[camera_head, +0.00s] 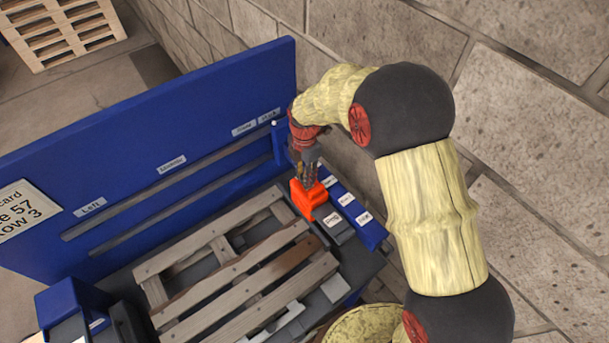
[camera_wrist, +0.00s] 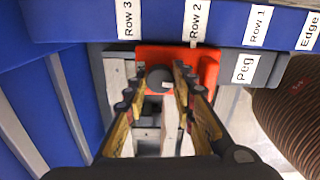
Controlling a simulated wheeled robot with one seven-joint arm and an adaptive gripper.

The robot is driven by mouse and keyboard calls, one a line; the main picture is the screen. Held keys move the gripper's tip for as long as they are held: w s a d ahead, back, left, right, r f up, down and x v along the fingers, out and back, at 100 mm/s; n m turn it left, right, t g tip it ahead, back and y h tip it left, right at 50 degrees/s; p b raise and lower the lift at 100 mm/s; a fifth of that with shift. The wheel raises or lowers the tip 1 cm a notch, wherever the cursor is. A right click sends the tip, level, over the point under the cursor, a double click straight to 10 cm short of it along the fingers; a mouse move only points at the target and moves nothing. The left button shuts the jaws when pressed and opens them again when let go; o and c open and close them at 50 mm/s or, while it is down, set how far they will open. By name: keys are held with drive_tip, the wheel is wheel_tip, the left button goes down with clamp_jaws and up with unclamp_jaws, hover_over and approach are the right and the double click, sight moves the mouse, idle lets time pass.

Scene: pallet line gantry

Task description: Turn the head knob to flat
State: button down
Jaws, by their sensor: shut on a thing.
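The orange head (camera_head: 305,201) sits at the right end of the rig, by the blue rail with row labels. It also shows in the wrist view (camera_wrist: 208,66). The dark round knob (camera_wrist: 160,77) on it has a small pale mark. My gripper (camera_head: 307,180) points down over the head. In the wrist view its two fingers (camera_wrist: 160,84) stand on either side of the knob, shut on it. In the head view the fingers hide the knob. Its flat setting cannot be read.
A grey block labelled Peg (camera_wrist: 245,68) lies beside the head. The labelled blue rail (camera_head: 358,212) runs alongside. A wooden pallet (camera_head: 215,275) lies left of the head, before a tall slotted blue panel (camera_head: 130,130).

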drive_tip(key=m+b, duration=0.1)
drive_tip(key=m, duration=0.7)
drive_tip(key=shift+w+m+b, duration=0.1)
drive_tip(key=shift+m+b, duration=0.3)
drive_tip(key=m, duration=0.3)
drive_tip(key=shift+m, duration=0.3)
drive_tip(key=m+b, duration=0.1)
drive_tip(key=m, duration=0.3)
drive_tip(key=shift+m, duration=0.3)
drive_tip(key=m, duration=0.4)
drive_tip(key=shift+m, duration=0.3)
drive_tip(key=m, duration=0.4)
drive_tip(key=shift+b, duration=0.3)
drive_tip(key=m, duration=0.5)
drive_tip(key=shift+d+m, duration=0.1)
drive_tip(key=shift+m, duration=1.8)
